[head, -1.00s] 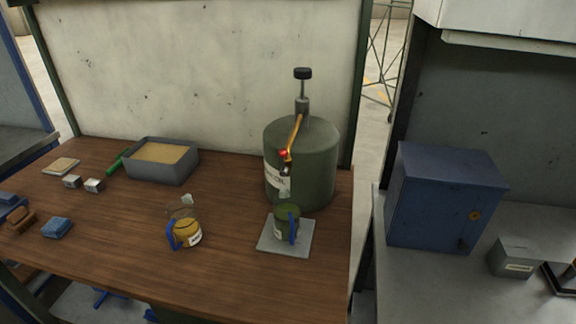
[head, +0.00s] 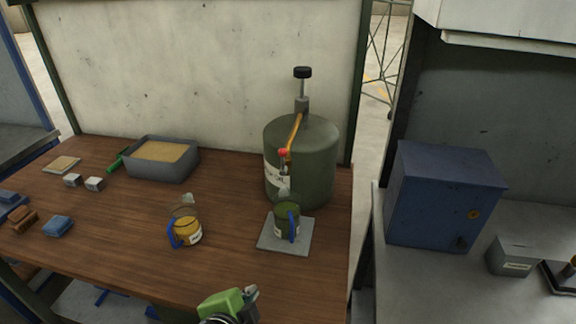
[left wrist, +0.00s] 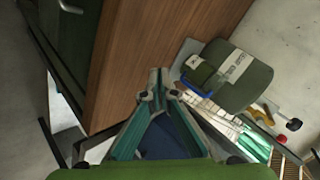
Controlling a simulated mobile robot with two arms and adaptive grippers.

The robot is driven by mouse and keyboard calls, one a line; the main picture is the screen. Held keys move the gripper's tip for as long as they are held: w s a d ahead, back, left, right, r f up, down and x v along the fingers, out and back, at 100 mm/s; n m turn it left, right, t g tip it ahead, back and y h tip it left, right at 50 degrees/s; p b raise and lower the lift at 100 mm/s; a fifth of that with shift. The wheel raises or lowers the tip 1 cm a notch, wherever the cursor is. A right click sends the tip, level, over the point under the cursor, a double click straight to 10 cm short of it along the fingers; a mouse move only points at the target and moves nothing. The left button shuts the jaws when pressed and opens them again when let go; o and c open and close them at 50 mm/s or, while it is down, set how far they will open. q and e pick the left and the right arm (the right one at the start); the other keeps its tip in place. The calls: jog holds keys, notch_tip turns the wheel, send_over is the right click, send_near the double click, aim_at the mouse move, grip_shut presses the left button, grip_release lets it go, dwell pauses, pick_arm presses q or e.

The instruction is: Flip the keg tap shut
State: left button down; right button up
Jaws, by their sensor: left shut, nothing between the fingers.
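The green keg (head: 318,160) stands at the back right of the wooden table, with a brass pipe down its front. The keg tap (head: 284,154) has a red knob and sits above a green mug (head: 286,219) with a blue handle. The keg also shows in the left wrist view (left wrist: 250,78), with the red knob (left wrist: 294,124) to its lower right. My left gripper (head: 250,293) is at the table's front edge, apart from keg and mug. Its fingers are shut and empty in the left wrist view (left wrist: 158,84). My right gripper is not in view.
The green mug stands on a grey mat (head: 268,242). A yellow mug (head: 187,231) is to its left. A grey tray (head: 160,175) and small blocks lie further left. A blue cabinet (head: 445,200) stands on the right bench. The table's front middle is clear.

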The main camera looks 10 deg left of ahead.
pick_arm(q)
jog(key=w+d+r+m+t, duration=0.2)
jog(key=r+m, duration=0.2)
jog(key=r, duration=0.2)
jog(key=w+d+r+m+t+h, duration=0.1)
jog(key=w+d+r+m+t, duration=0.1)
jog(key=r, duration=0.5)
jog(key=w+d+r+m+t, duration=0.3)
jog(key=r+m, duration=0.3)
jog(key=r, duration=0.1)
jog(key=shift+w+m+t, duration=0.3)
jog(key=shift+w, duration=0.1)
jog(key=p, duration=0.3)
send_near(283, 161)
jog(key=w+d+f, duration=0.1)
jog(key=w+d, duration=0.4)
jog(key=w+a+p, duration=0.1)
jog(key=w+a+r, duration=0.1)
jog(key=a, duration=0.1)
jog(key=shift+r+p, duration=0.25)
jog(key=shift+p, duration=0.1)
